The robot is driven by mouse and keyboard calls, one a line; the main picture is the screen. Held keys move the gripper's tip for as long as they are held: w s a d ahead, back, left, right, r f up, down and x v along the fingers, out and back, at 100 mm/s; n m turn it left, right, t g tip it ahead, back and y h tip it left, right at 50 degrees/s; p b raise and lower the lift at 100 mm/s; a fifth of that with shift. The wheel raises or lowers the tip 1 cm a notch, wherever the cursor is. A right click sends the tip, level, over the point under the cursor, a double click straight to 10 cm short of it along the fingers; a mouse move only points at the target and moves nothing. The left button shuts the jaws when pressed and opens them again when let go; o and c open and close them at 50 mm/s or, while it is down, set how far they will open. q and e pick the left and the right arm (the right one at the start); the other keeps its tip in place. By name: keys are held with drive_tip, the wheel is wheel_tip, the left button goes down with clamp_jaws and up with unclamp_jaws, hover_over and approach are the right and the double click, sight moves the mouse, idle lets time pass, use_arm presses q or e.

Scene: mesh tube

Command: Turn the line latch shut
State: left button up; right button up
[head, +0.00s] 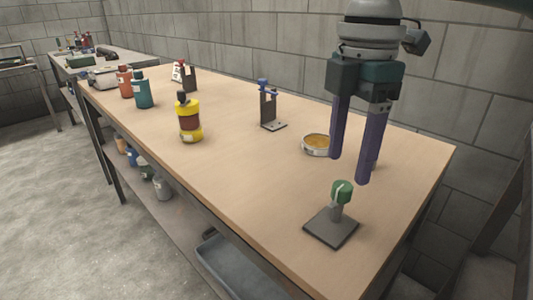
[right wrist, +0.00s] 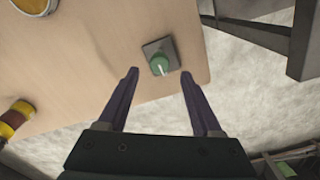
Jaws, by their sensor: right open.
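The line latch appears to be the green knob (head: 342,191) with a pale stripe, on a short grey post over a dark square base plate (head: 331,227) near the table's front right edge. My right gripper (head: 349,168) is open and empty, its purple fingers pointing down above and slightly behind the knob. In the right wrist view the green knob (right wrist: 159,64) shows just beyond and between the spread fingertips (right wrist: 159,73), with no visible contact. The pale stripe runs along the knob's top. My left gripper is not in view.
A round tin with orange contents (head: 316,144) stands left of my right gripper. A bracket with a blue top (head: 267,107) and a yellow bottle (head: 189,119) stand farther left. The tabletop (head: 240,175) around the latch is clear. A block wall runs behind.

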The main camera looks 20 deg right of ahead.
sight(343, 185)
wheel_tip(343, 185, down, 4)
drive_tip(key=shift+f+b, duration=0.2)
drive_tip(key=shift+b, duration=0.15)
clamp_jaws()
idle(0.4)
